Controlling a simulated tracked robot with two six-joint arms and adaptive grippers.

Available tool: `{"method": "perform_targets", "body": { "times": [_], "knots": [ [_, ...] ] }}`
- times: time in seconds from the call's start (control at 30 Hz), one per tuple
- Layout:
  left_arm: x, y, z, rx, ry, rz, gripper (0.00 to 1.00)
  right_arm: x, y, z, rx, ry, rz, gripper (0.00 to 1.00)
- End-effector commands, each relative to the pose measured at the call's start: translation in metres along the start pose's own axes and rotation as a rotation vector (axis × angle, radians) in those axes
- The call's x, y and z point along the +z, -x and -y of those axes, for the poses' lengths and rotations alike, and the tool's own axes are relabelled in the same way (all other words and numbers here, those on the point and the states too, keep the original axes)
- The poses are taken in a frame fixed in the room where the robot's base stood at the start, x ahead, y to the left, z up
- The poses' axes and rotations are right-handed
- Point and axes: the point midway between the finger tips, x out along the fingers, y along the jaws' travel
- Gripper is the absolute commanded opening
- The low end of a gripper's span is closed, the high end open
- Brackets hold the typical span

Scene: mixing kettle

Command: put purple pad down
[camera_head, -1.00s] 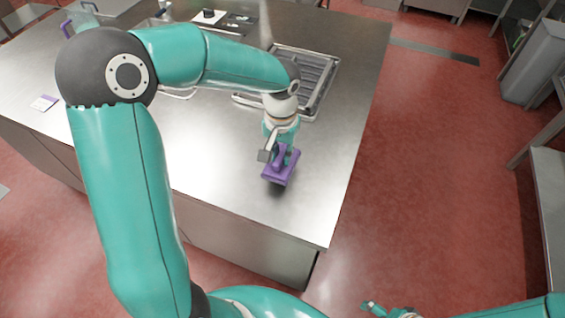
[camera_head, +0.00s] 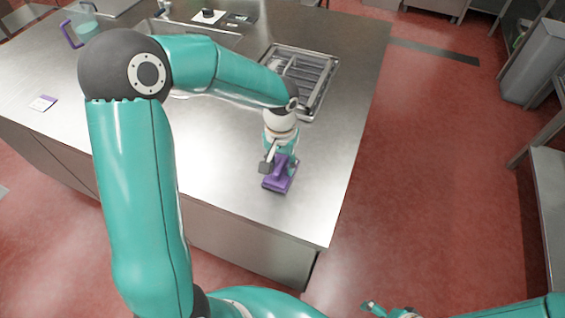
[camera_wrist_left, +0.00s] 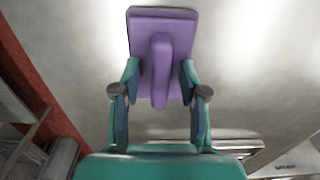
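The purple pad (camera_head: 277,185), a flat plate with a raised handle, lies flat on the steel counter near its front right corner. It also shows in the left wrist view (camera_wrist_left: 160,25). My left gripper (camera_head: 281,162) is low over the pad. In the left wrist view its fingers (camera_wrist_left: 160,78) stand on either side of the handle, with a visible gap on each side. My right gripper (camera_head: 385,311) shows only partly at the bottom edge, away from the counter; its fingers are too small to read.
The steel counter (camera_head: 220,150) is clear around the pad. A sink with a rack (camera_head: 305,72) lies behind my left wrist. A clear jug with a purple handle (camera_head: 80,28) stands at the far left. A small card (camera_head: 43,103) lies on the left.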

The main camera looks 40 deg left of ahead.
Motion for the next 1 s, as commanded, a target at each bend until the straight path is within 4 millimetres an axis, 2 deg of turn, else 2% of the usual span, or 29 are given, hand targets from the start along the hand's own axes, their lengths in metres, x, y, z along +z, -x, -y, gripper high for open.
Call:
{"method": "perform_targets", "body": {
  "times": [0.27, 0.37, 0.8, 1.0],
  "knots": [
    [-0.001, 0.008, 0.0, 0.0, 0.0, -0.002, 0.43, 0.0, 0.002, 0.001, 0.0, 0.0, 0.0, 0.97],
    [-0.001, 0.022, 0.0, 0.0, -0.001, -0.006, 0.43, 0.0, 0.003, 0.001, 0.0, 0.0, 0.0, 0.97],
    [-0.001, 0.105, -0.001, 0.001, -0.002, -0.004, 0.43, 0.0, 0.005, 0.002, 0.0, 0.0, 0.0, 0.97],
    [0.0, 0.121, -0.001, 0.0, -0.002, -0.001, 0.43, 0.0, 0.005, 0.002, 0.0, 0.0, 0.0, 0.97]
  ]
}}
